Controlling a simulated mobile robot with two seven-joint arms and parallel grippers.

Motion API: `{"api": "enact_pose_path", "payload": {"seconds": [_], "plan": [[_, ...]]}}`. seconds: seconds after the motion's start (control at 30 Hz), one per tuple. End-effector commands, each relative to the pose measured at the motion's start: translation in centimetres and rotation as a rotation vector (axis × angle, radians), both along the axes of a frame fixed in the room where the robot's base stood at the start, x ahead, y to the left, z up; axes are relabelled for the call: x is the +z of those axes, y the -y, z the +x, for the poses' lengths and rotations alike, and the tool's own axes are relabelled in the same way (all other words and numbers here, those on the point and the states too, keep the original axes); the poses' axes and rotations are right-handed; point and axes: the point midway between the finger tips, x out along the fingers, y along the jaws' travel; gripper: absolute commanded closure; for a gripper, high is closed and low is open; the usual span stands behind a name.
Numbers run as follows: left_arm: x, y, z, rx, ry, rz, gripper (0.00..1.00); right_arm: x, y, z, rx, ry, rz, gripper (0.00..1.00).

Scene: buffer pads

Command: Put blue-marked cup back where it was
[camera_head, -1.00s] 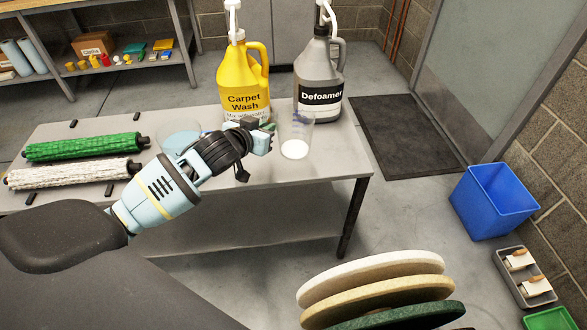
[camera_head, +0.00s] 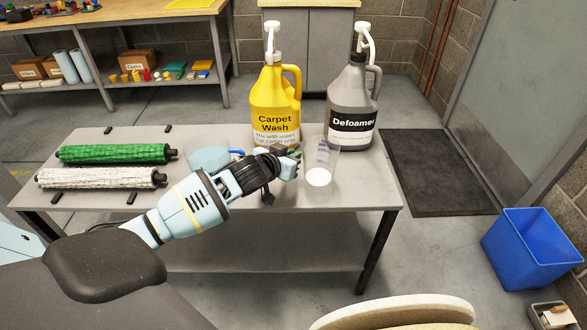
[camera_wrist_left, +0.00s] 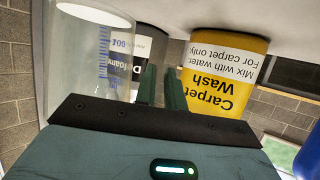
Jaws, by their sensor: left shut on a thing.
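The blue-marked cup (camera_head: 325,158) is clear, with blue scale marks and something white in its bottom. It is upright at the right part of the grey table (camera_head: 300,195), in front of the grey jug. My left gripper (camera_head: 291,163) is at the cup's left side and shut on it; the exact contact is hard to see. In the left wrist view, which is upside down, the cup (camera_wrist_left: 85,60) is left of the dark green fingers (camera_wrist_left: 162,90). Its rim is hidden behind the gripper body. My right gripper is not in view.
The yellow Carpet Wash jug (camera_head: 274,100) and grey Defoamer jug (camera_head: 351,105) stand close behind the cup. A light blue container (camera_head: 208,158) is partly behind my left arm. Green (camera_head: 115,153) and white (camera_head: 100,176) rollers lie at left.

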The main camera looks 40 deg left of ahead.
Motion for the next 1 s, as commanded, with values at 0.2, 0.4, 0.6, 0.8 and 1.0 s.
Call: {"api": "enact_pose_path", "payload": {"seconds": [0.2,0.4,0.6,0.8,1.0], "plan": [[-0.5,0.0,0.0,0.000,0.000,-0.001,1.00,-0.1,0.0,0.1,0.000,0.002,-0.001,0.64],[-3.2,0.0,0.0,0.000,-0.002,-0.001,1.00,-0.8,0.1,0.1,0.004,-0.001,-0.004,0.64],[-3.7,0.0,0.0,0.000,0.001,0.000,1.00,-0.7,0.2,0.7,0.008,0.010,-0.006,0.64],[-3.9,0.0,0.0,0.000,0.001,-0.001,1.00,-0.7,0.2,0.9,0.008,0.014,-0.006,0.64],[-4.0,0.0,0.0,0.000,0.001,0.000,0.72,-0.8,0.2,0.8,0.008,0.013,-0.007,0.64]]}}
